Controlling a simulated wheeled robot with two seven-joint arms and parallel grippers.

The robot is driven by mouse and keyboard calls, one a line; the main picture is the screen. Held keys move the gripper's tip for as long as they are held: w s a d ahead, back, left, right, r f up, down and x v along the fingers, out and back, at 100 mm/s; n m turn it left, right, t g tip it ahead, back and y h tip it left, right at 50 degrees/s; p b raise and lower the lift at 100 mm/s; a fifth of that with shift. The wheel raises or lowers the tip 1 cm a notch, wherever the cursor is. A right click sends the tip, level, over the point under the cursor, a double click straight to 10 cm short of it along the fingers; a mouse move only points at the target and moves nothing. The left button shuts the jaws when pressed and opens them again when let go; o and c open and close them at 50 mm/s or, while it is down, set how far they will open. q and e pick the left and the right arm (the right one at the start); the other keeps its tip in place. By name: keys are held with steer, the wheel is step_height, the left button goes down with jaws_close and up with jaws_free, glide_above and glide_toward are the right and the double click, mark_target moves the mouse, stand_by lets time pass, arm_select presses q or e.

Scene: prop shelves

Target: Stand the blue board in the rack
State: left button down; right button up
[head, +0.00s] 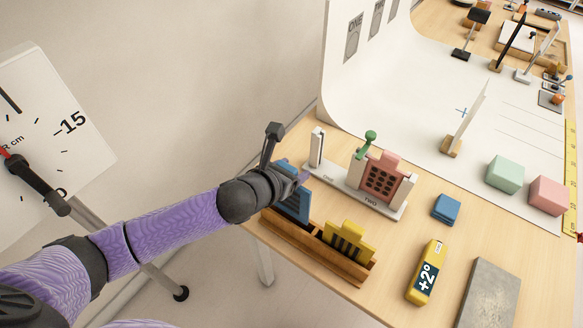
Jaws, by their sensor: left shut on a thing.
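The blue board (294,207) is upright at the left end of the wooden rack (344,268), partly hidden by my left gripper. My left gripper (298,178) is at the board's upper edge and shut on it. The board's lower edge meets the rack's left part in the picture; I cannot tell whether it rests on the rack's floor. A yellow slotted board (348,243) stands in the right part of the rack. My right gripper is not in view.
Behind the rack, a grey base (352,192) holds a pink panel (382,178) and white uprights. A blue block (446,209), a yellow "+2°" block (426,272) and a grey slab (488,295) lie to the right. A dial board (60,110) stands at the left.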

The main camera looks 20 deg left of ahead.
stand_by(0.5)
arm_select(q)
steer(key=shift+f+b, duration=1.95)
steer(key=shift+f, duration=1.3)
jaws_free()
steer(key=p+v, duration=0.2)
steer(key=v, duration=0.8)
steer(key=shift+p, duration=0.4)
